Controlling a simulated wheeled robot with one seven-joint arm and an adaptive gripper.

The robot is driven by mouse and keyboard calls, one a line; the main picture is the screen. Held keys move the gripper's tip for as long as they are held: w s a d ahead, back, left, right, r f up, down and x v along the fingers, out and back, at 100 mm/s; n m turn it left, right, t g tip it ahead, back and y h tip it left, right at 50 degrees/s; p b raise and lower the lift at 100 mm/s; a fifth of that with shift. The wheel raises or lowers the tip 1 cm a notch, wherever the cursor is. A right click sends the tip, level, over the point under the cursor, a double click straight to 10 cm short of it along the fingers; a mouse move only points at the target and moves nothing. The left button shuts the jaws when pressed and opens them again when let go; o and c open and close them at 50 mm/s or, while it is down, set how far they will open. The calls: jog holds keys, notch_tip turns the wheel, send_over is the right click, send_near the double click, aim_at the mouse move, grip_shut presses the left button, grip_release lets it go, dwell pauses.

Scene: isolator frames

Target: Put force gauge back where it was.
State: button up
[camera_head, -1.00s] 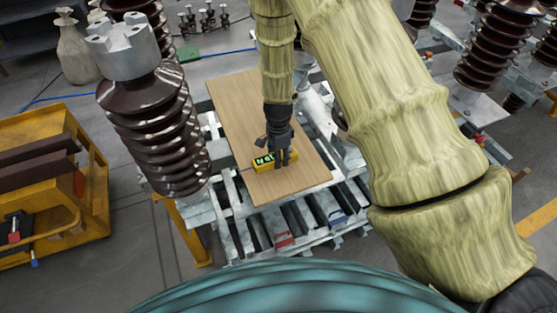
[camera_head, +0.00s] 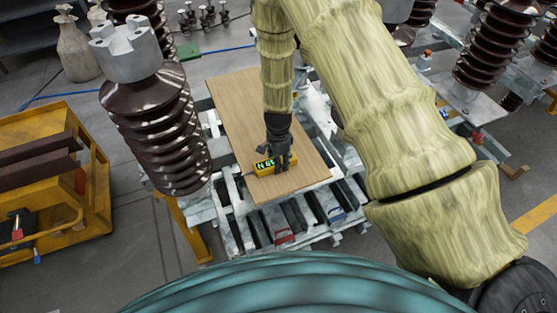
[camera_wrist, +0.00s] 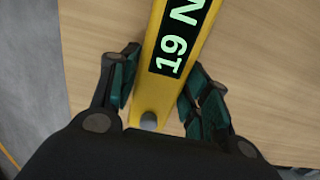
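The force gauge (camera_head: 266,166) is a yellow bar with a dark display and pale green characters. It lies on the wooden board in the head view. In the wrist view the gauge (camera_wrist: 153,105) runs up between my fingers, and its display reads 19 N, cut off at the top edge. In the wrist view my gripper (camera_wrist: 166,60) has one finger on each side of the gauge, with a narrow gap at the left fingertip. Contact at the right finger is hard to tell.
The wooden board (camera_head: 235,110) rests on a grey metal frame (camera_head: 240,235). A tall brown ribbed insulator (camera_head: 155,125) stands close to its left. A yellow cart (camera_head: 85,205) is at the far left. More insulators (camera_head: 488,50) stand at the right. The board is bare around the gauge.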

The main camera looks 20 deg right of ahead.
jog(key=shift+o, duration=1)
jog(key=shift+r, duration=0.25)
notch_tip(320, 180, up, 12)
jog(key=b, duration=0.3)
jog(key=shift+b, duration=0.3)
jog(key=shift+s+f, duration=0.1)
jog(key=shift+f, duration=0.1)
